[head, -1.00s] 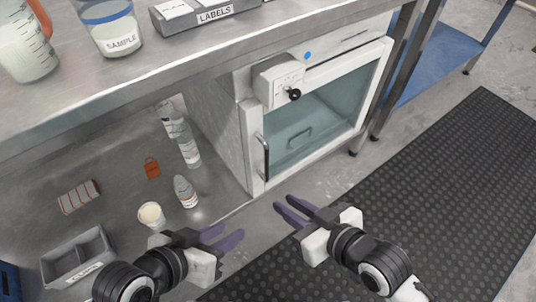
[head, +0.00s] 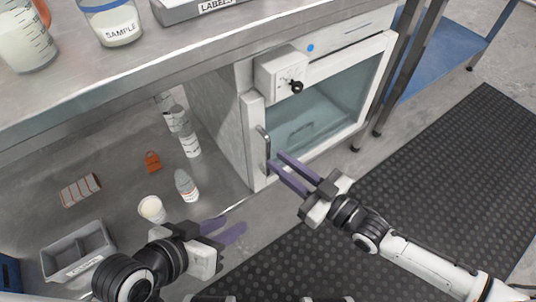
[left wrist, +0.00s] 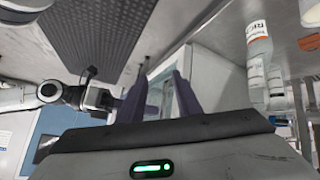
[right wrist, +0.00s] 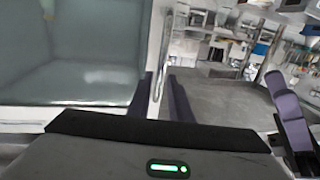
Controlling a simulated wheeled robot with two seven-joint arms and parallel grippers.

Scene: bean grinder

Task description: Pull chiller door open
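The chiller is a white cabinet (head: 220,110) under the bench. Its glass door (head: 325,108) looks shut, and it also shows in the right wrist view (right wrist: 75,55). The upright metal handle (head: 263,146) is on the door's left side. My right gripper (head: 275,161) is open, its fingertips at the handle's lower end. In the right wrist view the handle (right wrist: 162,60) lines up with the gap between the fingers; contact cannot be told. My left gripper (head: 232,224) is open and empty, low and left of the chiller.
Several bottles (head: 186,186), a cup (head: 152,209), an orange tag (head: 152,161) and a grey bin (head: 78,250) stand on the lower shelf left of the chiller. A black control knob (head: 296,87) juts out above the door. The dark floor mat (head: 450,170) is clear.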

